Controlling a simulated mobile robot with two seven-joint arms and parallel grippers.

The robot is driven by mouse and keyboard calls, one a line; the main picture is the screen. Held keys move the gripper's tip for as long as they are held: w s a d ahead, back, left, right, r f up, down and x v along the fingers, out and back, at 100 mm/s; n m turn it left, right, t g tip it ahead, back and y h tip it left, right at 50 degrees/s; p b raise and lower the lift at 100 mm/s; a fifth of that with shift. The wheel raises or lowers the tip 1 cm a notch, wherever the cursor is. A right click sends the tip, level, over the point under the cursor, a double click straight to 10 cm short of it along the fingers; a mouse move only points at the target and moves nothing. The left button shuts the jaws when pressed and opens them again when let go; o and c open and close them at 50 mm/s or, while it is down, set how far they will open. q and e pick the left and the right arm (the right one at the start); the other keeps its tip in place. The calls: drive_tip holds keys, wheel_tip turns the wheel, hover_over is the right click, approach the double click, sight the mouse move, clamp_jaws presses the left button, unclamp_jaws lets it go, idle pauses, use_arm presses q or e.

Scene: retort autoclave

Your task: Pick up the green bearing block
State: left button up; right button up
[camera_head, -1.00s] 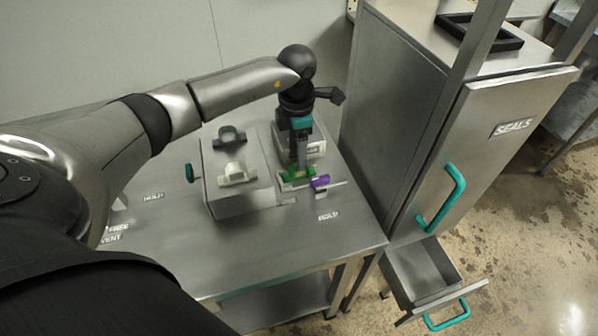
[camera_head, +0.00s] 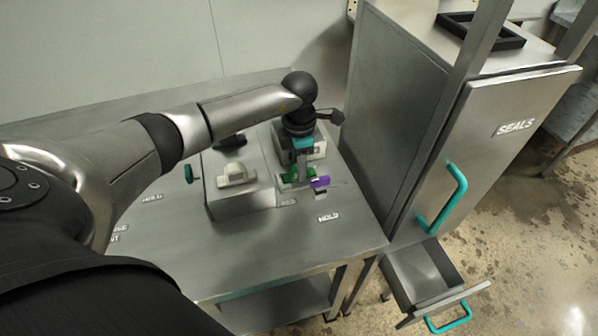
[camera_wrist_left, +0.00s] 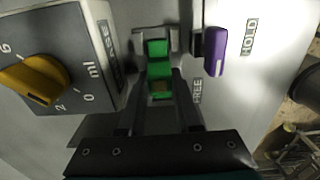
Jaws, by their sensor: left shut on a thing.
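The green bearing block (camera_head: 291,175) is at the right part of the steel table, beside a purple-handled part (camera_head: 320,182). My left gripper (camera_head: 302,170) points down at it from above and partly hides it. In the left wrist view the green block (camera_wrist_left: 158,70) lies between the two dark fingers (camera_wrist_left: 161,92), which are shut on it. A grey bracket shows around its far end. I cannot tell whether the block is clear of the surface below. The right gripper is not in view.
A pale knob (camera_head: 237,174) sits on a steel box left of the gripper. A dispenser with a yellow dial (camera_wrist_left: 35,80) is close to the fingers. The SEALS cabinet (camera_head: 512,125) and an open drawer (camera_head: 425,275) are at the right. The table front is clear.

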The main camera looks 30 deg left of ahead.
use_arm(q)
clamp_jaws()
drive_tip(key=shift+r, duration=0.1)
